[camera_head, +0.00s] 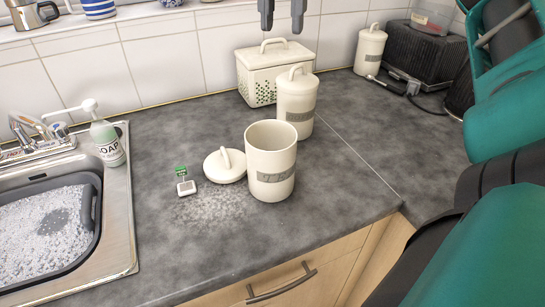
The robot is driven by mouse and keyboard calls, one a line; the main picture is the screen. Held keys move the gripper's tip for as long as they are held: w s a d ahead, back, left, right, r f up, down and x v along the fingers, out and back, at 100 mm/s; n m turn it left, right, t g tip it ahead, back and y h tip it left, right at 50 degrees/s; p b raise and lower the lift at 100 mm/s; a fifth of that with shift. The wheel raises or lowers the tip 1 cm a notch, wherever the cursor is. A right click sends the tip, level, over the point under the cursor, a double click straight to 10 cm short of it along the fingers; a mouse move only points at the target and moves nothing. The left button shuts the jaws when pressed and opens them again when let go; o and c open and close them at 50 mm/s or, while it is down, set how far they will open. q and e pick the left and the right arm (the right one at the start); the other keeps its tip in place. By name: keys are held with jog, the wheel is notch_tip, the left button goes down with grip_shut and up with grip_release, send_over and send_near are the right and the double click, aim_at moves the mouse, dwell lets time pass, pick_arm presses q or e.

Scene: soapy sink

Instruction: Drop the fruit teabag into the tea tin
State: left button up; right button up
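A small white teabag with a green tag (186,187) lies on the grey counter, left of the lid. An open cream tin with a grey label (270,182) stands upright to its right; I take it for the tea tin, though its label is hard to read. Its round cream lid (222,172) lies on the counter beside it, handle up. My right gripper (282,32) shows at the top edge, fingers apart with nothing between them, far from the teabag and the tin. My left gripper is out of view.
A lidded cream canister (296,100) stands close behind the open tin, with a cream bin (262,88) behind it. A soap bottle (107,143) stands by the sink (122,225) at left. A toaster (425,55) is at back right. The counter front is clear.

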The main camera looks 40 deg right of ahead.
jog(key=shift+r, duration=2)
